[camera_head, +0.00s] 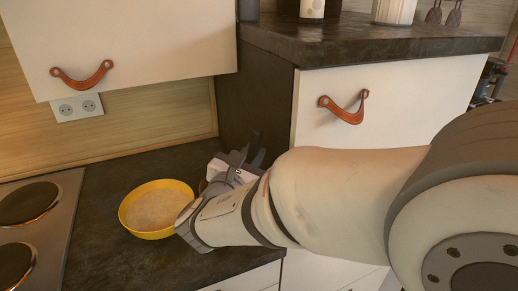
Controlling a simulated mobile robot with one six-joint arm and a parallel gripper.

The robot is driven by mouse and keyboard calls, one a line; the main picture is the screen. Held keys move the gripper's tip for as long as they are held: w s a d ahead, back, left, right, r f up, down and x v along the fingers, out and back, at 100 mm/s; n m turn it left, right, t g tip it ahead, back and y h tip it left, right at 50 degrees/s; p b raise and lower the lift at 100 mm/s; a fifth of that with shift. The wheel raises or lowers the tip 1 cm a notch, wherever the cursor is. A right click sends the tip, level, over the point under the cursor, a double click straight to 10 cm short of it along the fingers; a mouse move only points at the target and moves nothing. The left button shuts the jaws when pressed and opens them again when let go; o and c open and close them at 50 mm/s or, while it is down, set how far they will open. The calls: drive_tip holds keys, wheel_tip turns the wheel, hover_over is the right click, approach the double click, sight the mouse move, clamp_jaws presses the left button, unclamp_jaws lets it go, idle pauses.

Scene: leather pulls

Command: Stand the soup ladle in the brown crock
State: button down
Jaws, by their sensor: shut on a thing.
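My gripper (256,150) is over the dark counter in the corner by the raised cabinet, with its dark fingers pointing up and away. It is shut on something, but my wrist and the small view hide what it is. I cannot make out the soup ladle. I cannot clearly see the brown crock either. A small brownish edge (203,186) shows just left of my wrist, too little to name.
A yellow bowl (141,228) stands on the dark counter (115,181) left of my wrist. A hob (48,220) is at the far left. The raised worktop (400,45) carries several containers, and its cabinet has a leather pull (344,110). An upper cabinet (150,45) overhangs the counter.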

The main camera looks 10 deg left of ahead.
drive_tip(key=shift+f, duration=0.1)
drive_tip(key=c, duration=1.3)
unclamp_jaws()
drive_tip(key=shift+o, duration=0.2)
drive_tip(key=v, duration=0.7)
drive_tip(key=shift+s+b, duration=0.3)
drive_tip(key=shift+s, duration=0.1)
drive_tip(key=shift+a, duration=0.1)
wheel_tip(320, 180, up, 3)
drive_tip(key=p, duration=0.2)
drive_tip(key=shift+p, duration=0.3)
drive_tip(key=shift+f, duration=0.1)
